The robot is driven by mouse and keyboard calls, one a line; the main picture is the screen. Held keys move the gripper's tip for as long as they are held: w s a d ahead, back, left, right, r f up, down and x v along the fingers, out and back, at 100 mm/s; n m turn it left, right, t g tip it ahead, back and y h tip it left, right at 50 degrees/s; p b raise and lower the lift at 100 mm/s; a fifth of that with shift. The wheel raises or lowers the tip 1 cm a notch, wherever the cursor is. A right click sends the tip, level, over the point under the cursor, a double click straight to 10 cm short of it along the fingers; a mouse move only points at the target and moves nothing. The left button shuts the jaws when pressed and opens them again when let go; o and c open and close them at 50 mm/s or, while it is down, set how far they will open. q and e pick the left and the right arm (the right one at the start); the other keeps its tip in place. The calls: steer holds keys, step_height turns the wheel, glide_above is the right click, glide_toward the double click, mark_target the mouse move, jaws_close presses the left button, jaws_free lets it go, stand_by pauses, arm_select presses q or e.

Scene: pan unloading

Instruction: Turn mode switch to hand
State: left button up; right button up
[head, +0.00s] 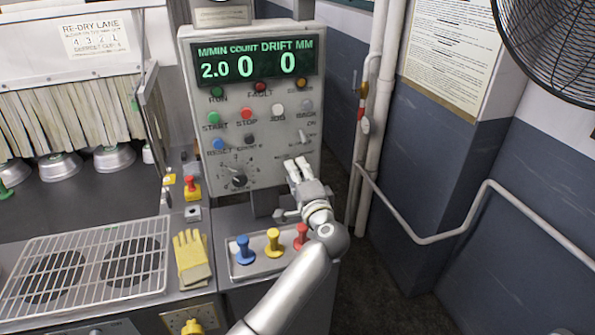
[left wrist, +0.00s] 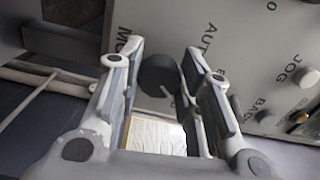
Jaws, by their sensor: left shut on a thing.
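The control panel (head: 262,165) stands upright in the head view. My left gripper (head: 297,166) is at its lower right part, fingertips at the face. In the left wrist view a dark round knob (left wrist: 158,74), the mode switch, sits between the two fingers of my left gripper (left wrist: 158,68). The gripper is shut on it. A pale mark shows on the knob's lower right side. The lettering "AUTO" and a cut-off "MU" are near it; no "HAND" label is readable. In the head view the gripper hides the knob. My right gripper is not in view.
Another dial (head: 239,180) and a toggle (head: 301,138) are on the panel near the gripper. Blue (head: 244,249), yellow (head: 273,242) and red (head: 301,236) handles stand below. Yellow gloves (head: 191,257) lie left. Pipes (head: 368,150) run right of the panel.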

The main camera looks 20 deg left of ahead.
arm_select(q)
steer(key=shift+r+m, duration=0.1)
steer(key=shift+m, duration=0.5)
steer(key=o, duration=1)
steer(key=v, duration=1.2)
